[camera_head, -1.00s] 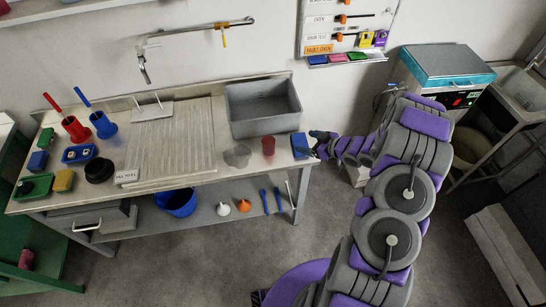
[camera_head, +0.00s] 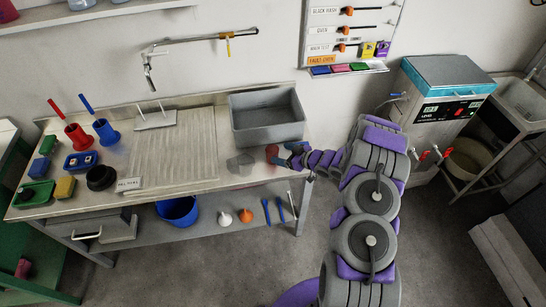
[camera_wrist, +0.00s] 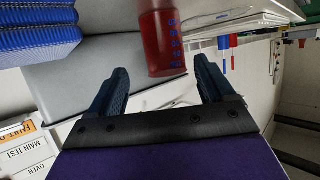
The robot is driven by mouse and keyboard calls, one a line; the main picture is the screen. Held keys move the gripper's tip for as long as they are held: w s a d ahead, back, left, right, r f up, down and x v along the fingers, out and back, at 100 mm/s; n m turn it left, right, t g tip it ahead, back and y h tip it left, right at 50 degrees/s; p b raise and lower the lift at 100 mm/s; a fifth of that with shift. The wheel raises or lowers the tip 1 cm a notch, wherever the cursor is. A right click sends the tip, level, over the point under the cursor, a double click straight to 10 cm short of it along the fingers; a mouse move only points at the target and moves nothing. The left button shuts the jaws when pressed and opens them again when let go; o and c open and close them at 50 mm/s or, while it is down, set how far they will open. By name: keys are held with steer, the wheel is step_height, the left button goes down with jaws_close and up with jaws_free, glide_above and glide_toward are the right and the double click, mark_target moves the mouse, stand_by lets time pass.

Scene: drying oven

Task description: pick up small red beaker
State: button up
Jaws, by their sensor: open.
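The small red beaker (camera_head: 272,153) stands near the right end of the workbench, partly hidden by my gripper (camera_head: 287,156). My gripper (camera_wrist: 160,72) is open, with one dark blue finger on each side of the beaker's near end. Gaps show between the beaker and both fingers, so it is not held.
A clear beaker (camera_head: 241,163) stands just left of the red one. A grey bin (camera_head: 266,118) is behind them. A blue ridged block (camera_wrist: 40,35) is close to my gripper in the wrist view. The ribbed board (camera_head: 172,150) fills the bench's middle.

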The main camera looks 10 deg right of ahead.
mark_target(277, 155)
steer(key=shift+w+a+f, duration=0.2)
steer(key=shift+a+f, duration=0.05)
steer(key=shift+a, duration=0.2)
steer(key=shift+w+a+f, duration=0.2)
steer(key=shift+a, duration=0.2)
steer(key=shift+w+a+f+b, duration=0.3)
steer(key=shift+w+f, duration=0.1)
steer(key=shift+f, duration=0.1)
steer(key=shift+w+a+f+b, duration=0.2)
steer(key=shift+w+f+b, duration=0.15)
steer(key=shift+f, duration=0.15)
steer(key=shift+w+a+f, duration=0.1)
steer(key=shift+w+a, duration=0.05)
steer(key=shift+w, duration=0.15)
steer(key=shift+w+a, duration=0.2)
steer(key=shift+a, duration=0.45)
steer(key=shift+d, duration=0.35)
steer(key=c, duration=1)
steer(key=shift+a, duration=0.2)
